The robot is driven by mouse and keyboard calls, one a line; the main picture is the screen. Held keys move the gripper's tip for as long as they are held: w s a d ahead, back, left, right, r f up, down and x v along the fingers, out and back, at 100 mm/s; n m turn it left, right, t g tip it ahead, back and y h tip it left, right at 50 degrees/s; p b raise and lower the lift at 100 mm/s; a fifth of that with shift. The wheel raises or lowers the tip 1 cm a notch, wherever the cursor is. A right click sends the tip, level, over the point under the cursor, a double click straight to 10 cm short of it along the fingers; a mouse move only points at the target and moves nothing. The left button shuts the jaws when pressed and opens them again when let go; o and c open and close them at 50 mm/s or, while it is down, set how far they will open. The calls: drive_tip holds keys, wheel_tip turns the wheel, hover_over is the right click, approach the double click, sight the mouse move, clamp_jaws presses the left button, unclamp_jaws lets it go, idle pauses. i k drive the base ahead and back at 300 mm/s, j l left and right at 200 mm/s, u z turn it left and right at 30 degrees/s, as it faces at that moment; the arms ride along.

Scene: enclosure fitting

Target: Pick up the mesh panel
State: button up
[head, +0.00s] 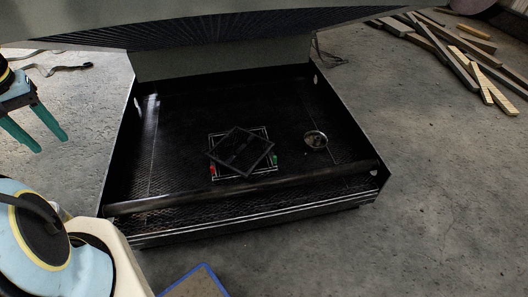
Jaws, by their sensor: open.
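What looks like the mesh panel (240,151) is a dark, flat square in the head view, near the middle of a black open enclosure (240,212). It lies turned at an angle over a white-outlined square (243,178), and covers much of it. My gripper (51,143) has two teal fingers and is at the left edge, outside the enclosure and well apart from the panel. Its fingers are spread, with nothing visible between them.
Small red (212,169) and green (275,160) pieces sit at the outlined square. A round metal part (315,140) lies to its right. The enclosure has raised side walls and a front bar (330,174). Planks (455,62) lie at the upper right. A blue-edged object (197,284) is at the bottom.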

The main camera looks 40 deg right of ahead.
sight(248, 141)
drive_tip(key=k+j+z, duration=0.15)
drive_tip(key=z, duration=0.35)
drive_tip(key=k+z, duration=0.15)
drive_tip(key=z, duration=0.3)
drive_tip(key=k+j+z, duration=0.1)
drive_tip(key=z, duration=0.4)
drive_tip(key=k+l, duration=0.15)
drive_tip(key=k, duration=0.35)
drive_tip(key=i+l+u, duration=0.2)
drive_tip(key=u, duration=0.9)
drive_tip(key=i+l+u, duration=0.15)
drive_tip(key=l+u, duration=0.2)
drive_tip(key=l, duration=0.25)
drive_tip(key=i+l+u, duration=0.1)
drive_tip(key=l+u, duration=0.25)
drive_tip(key=l, duration=1.05)
drive_tip(key=i+u, duration=0.05)
